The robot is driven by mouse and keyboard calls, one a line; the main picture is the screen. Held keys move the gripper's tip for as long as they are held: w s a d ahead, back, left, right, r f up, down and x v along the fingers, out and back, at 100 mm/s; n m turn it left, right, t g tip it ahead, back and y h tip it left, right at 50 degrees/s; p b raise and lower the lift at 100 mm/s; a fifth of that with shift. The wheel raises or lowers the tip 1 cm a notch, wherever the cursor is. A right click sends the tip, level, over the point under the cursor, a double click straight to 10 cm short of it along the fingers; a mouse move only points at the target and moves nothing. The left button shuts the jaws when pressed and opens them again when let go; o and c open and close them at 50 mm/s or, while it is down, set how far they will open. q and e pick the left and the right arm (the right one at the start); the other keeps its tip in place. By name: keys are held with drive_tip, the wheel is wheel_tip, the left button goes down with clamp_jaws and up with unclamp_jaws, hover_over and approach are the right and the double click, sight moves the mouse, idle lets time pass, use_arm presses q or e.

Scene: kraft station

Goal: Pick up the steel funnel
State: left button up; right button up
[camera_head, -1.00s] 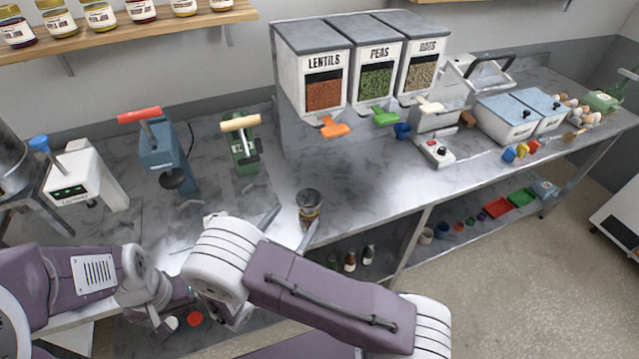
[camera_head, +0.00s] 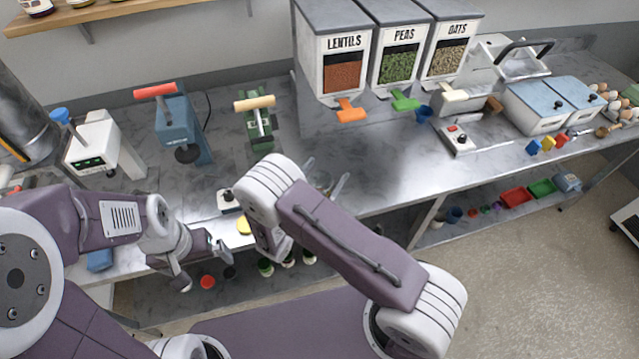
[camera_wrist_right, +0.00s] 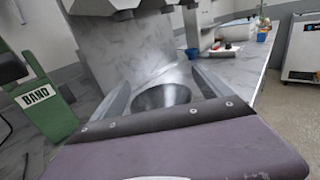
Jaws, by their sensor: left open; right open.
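The steel funnel (camera_wrist_right: 163,97) is a grey, wide-mouthed cone. In the right wrist view its round mouth shows between the two fingers of my right gripper (camera_wrist_right: 161,82), which is open around it. Its lower part is hidden behind the gripper body. In the head view only a bit of the funnel (camera_head: 322,181) shows between the fingers of my right gripper (camera_head: 325,176), behind my right forearm. I cannot tell whether either finger touches it. My left gripper (camera_head: 203,266) is open and empty at the front edge of the counter, to the left.
A green sealer (camera_head: 258,130), a blue press (camera_head: 182,130) and a white device (camera_head: 95,148) stand left on the steel counter (camera_head: 385,180). Dispensers for lentils (camera_head: 335,60), peas and oats stand behind. A small black-knobbed box (camera_head: 229,200) is left of my right arm.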

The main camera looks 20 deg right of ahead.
drive_tip(key=shift+w+d+f, duration=0.15)
drive_tip(key=shift+d, duration=0.1)
drive_tip(key=shift+w, duration=0.1)
drive_tip(key=c, duration=1.5)
